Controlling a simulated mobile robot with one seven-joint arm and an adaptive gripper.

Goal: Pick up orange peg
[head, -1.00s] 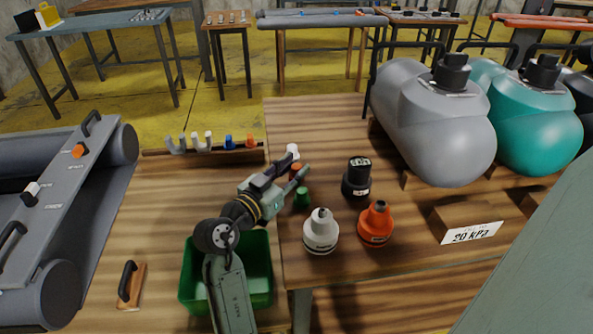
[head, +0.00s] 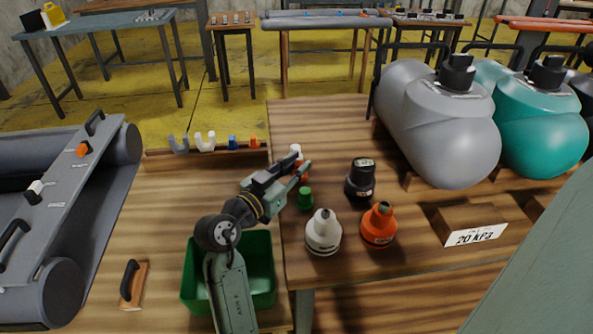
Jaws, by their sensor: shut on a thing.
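The orange peg (head: 304,169) is a small orange-red piece between the fingertips of my gripper (head: 297,170). My gripper reaches over the wooden table from the left, and its fingers are shut on this peg. The fingers hide part of the peg, and I cannot tell whether its lower end touches the table. A white peg (head: 296,150) stands just behind it. A green peg (head: 305,198) stands just in front of it, to the right of my gripper.
A black capped fitting (head: 360,180), a white one (head: 323,232) and an orange one (head: 379,224) stand close on the right. A grey tank (head: 440,125) is beyond them. A rack (head: 160,160) with coloured clips lies at left. A green bin (head: 262,290) is below my arm.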

